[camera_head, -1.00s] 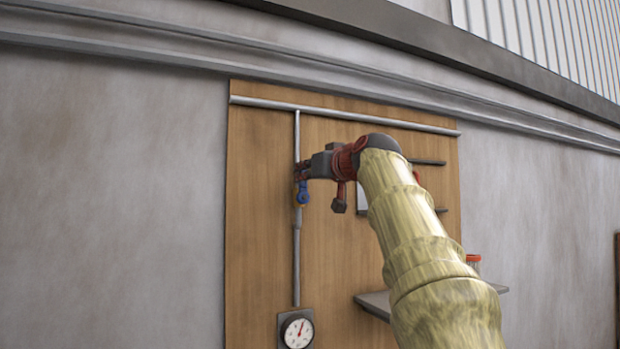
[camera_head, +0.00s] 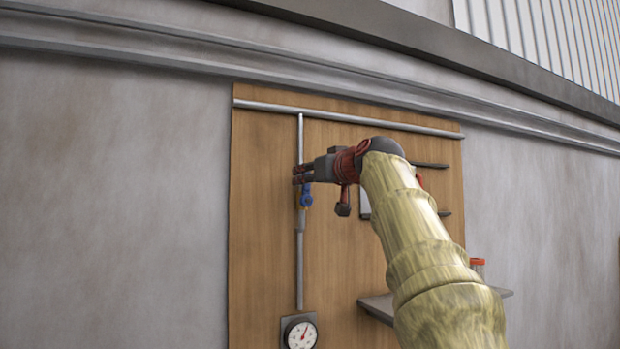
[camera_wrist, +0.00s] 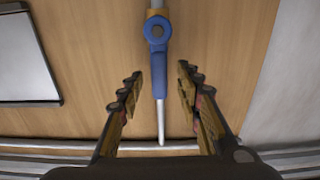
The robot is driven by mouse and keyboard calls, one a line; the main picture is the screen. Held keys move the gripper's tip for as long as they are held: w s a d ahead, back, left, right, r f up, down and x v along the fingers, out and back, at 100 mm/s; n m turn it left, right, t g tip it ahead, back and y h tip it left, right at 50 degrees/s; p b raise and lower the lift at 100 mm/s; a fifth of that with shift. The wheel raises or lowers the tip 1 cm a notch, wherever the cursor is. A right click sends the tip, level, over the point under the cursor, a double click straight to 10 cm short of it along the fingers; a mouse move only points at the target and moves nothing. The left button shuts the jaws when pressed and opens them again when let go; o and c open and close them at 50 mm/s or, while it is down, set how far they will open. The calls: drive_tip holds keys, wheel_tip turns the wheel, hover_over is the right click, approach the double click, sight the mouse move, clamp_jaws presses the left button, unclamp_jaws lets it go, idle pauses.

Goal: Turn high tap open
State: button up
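The blue tap (camera_head: 306,196) sits on a thin vertical pipe (camera_head: 299,262) on the wooden panel. In the wrist view the tap's round body (camera_wrist: 157,31) is at the top, and its blue lever (camera_wrist: 159,75) lies in line with the pipe. My gripper (camera_head: 301,174) is at the pipe, level with the tap's upper part in the head view. In the wrist view my gripper (camera_wrist: 157,82) is open, with one finger on each side of the lever and a visible gap to both.
A round gauge (camera_head: 300,332) sits at the pipe's lower end. A horizontal pipe (camera_head: 350,117) runs along the panel's top. A grey shelf (camera_head: 376,308) with a red-topped container (camera_head: 477,264) is at the lower right. A framed sheet (camera_wrist: 28,60) hangs beside the tap.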

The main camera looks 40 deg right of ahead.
drive_tip(key=v, duration=1.2)
idle(0.6)
